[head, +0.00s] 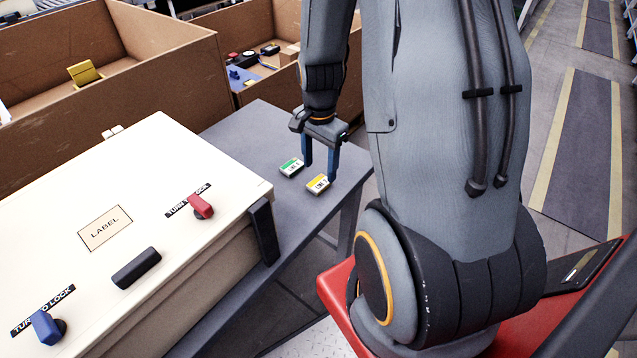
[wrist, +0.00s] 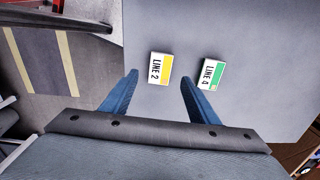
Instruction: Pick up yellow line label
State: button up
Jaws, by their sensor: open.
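The yellow line label (head: 318,184) is a small white and yellow block lying on the grey table. In the wrist view the yellow label (wrist: 160,69) reads "LINE 2" and lies just beyond the fingertips, between their lines. A similar white and green label (head: 291,167) lies beside it, apart from it. In the wrist view the green label (wrist: 211,74) reads "LINE 4", to the right, beyond the right finger. My gripper (head: 320,172) points down with its blue fingers over the labels. The gripper (wrist: 159,78) is open, with nothing between its fingers.
A cream case (head: 160,215) with a red knob (head: 201,206), a blue knob (head: 47,327) and a black handle (head: 136,268) stands left of the labels. Cardboard boxes (head: 150,60) stand behind. The grey table (head: 250,135) is bare around the labels; its edge is close by on the right.

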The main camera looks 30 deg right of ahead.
aim_at(319, 183)
jog(key=shift+a+f+p, duration=0.1)
jog(key=shift+f+p, duration=0.5)
jog(key=shift+f, duration=1.9)
jog(key=c, duration=1.3)
